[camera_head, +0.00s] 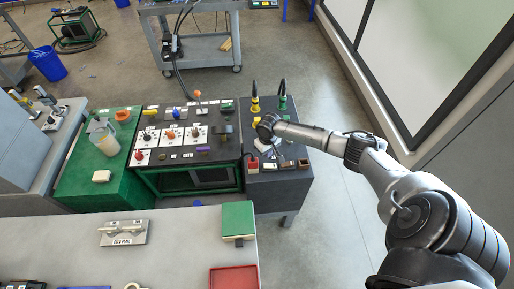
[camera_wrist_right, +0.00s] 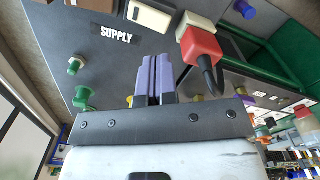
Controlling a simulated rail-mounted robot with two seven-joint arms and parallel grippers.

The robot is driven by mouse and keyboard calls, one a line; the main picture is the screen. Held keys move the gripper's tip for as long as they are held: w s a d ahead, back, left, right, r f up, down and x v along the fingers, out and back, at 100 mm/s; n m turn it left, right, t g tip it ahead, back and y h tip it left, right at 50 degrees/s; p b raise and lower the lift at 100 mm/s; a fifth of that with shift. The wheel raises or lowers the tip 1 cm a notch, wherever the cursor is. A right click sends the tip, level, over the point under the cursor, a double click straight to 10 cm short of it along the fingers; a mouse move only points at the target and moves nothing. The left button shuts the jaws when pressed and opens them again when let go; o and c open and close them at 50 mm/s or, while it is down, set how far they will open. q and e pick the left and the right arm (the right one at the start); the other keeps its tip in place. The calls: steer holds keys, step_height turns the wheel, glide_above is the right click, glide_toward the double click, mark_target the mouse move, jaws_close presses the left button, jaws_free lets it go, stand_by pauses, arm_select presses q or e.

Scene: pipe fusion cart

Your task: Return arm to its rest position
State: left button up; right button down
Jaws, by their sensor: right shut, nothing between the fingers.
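My right arm comes in from the right in the head view, its wrist over the dark cart section at the right end of the row. My right gripper shows in the right wrist view (camera_wrist_right: 154,62); its two purple-tipped fingers are together with nothing between them. It is above a dark panel (camera_wrist_right: 60,40) with a "SUPPLY" label (camera_wrist_right: 117,33). A red plug-like block with a black cable (camera_wrist_right: 200,45) is just right of the fingers in that view. In the head view the fingertips are hard to make out. My left gripper is not in view.
Yellow (camera_head: 255,104) and green (camera_head: 282,103) fittings with black hoses stand behind the wrist. A control panel with knobs (camera_head: 171,134) and a green bench top (camera_head: 75,180) lie to the left. A grey table (camera_head: 180,240) is in front. Open floor is right of the cart.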

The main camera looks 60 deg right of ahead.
stand_by(0.4)
steer(key=w+a+r+n+t+h, duration=0.35)
steer(key=w+a+r+n, duration=0.2)
steer(key=r+n, duration=0.35)
steer(key=s+a+r+t, duration=0.2)
steer(key=a+r, duration=0.1)
steer(key=a, duration=0.4)
steer(key=s+a+r+t, duration=0.2)
steer(key=a+r, duration=0.2)
steer(key=a, duration=0.3)
steer(key=s+a+m+y, duration=0.1)
steer(key=s+a+y, duration=0.2)
steer(key=s+a, duration=0.7)
steer(key=s+f+m+g, duration=0.1)
steer(key=s+f+g, duration=0.1)
steer(key=s+f, duration=0.35)
steer(key=s+f+m+g, duration=0.1)
steer(key=s+f+g, duration=0.15)
steer(key=s, duration=0.65)
step_height(320, 180, up, 17)
steer(key=p, duration=1.7)
steer(key=shift+a+t+y+p, duration=0.3)
steer(key=shift+a+y, duration=0.05)
steer(key=shift+a, duration=0.05)
